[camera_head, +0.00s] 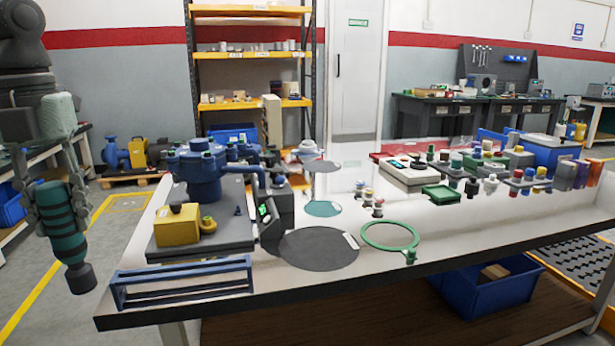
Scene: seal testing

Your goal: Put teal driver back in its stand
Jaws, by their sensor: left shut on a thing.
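My left gripper (57,207) is shut on the teal driver (66,244), a thick teal body with dark bands and a dark lower end. The driver hangs roughly upright, its lower end tilted slightly right. It shows left of the table, against the floor, apart from the table. A blue open-frame rack (182,283), which looks like the stand, is at the table's front left corner, to the right of the driver. Its openings look empty. My right gripper is not in view.
On the white table (460,237), a grey plate behind the rack bears a blue pump (203,175) and a yellow block (177,225). A dark upright device (272,218), a dark round mat (318,250) and a green ring (390,236) are further right. Several small parts crowd the right side.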

